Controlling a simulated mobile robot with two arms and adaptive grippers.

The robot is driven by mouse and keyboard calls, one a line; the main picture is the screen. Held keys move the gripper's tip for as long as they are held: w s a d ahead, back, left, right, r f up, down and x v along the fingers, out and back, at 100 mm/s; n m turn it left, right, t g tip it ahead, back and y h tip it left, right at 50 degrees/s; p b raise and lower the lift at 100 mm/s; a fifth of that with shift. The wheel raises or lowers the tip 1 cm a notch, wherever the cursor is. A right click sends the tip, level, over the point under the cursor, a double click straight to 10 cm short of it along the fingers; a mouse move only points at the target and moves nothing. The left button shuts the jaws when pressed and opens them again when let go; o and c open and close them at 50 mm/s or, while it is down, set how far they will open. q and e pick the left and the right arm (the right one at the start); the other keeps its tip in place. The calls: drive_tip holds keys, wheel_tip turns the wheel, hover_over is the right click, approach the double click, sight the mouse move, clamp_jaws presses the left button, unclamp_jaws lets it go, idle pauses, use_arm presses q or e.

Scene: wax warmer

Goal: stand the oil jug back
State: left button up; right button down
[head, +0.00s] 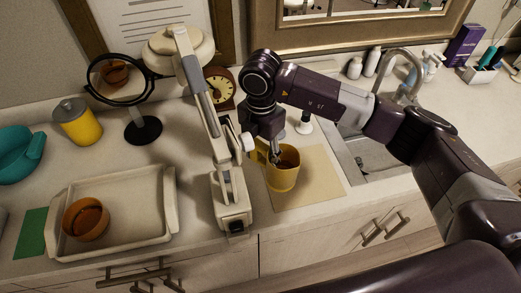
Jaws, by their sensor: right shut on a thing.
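The oil jug, a yellow mug-like vessel (282,176) with dark amber liquid inside, is over the near-left part of a tan mat (318,178) on the counter. It looks close to upright. I cannot tell whether its base touches the mat. My right gripper (275,158) reaches down from above and is shut on the jug at its left rim and handle side. The fingers hide part of the rim and handle. My left gripper is out of view.
A jointed white lamp (233,194) stands close left of the jug. Further left are a tray (130,222) with an orange-brown bowl (86,219), a round mirror (143,130) and a yellow lidded jar (77,125). A sink (372,158) lies right.

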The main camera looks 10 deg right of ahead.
drive_tip(key=shift+w+a+m, duration=0.1)
drive_tip(key=shift+w+m, duration=0.05)
drive_tip(key=shift+m, duration=0.55)
drive_tip(key=shift+f, duration=0.2)
drive_tip(key=shift+f+b, duration=2.35)
drive_tip(key=shift+f, duration=0.35)
